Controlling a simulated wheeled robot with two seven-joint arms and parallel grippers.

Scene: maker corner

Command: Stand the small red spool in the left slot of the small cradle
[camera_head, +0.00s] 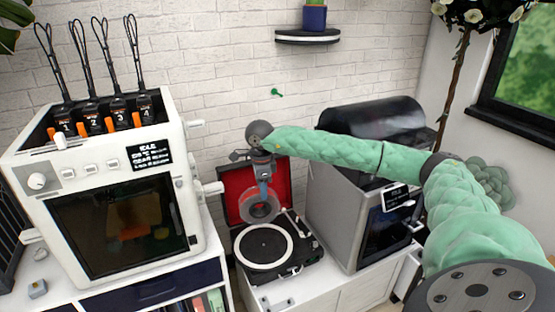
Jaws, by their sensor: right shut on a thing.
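My right gripper (262,186) hangs pointing down at the end of the green arm, above the back of the turntable. It is shut on a round spool (250,211), whose flange looks pale grey with red showing in it. The red lid behind makes its own colour hard to judge. The spool is upright, its round face towards me, and appears held clear above the turntable. The jaws cover its upper part. I cannot make out a small cradle or its left slot. My left gripper is not in view.
An open record player (283,272) with a red-lined lid (234,184) stands below the gripper. A white printer (108,185) with pegs on its right side stands left. A grey machine (333,211) stands right. A shelf (307,38) is on the brick wall.

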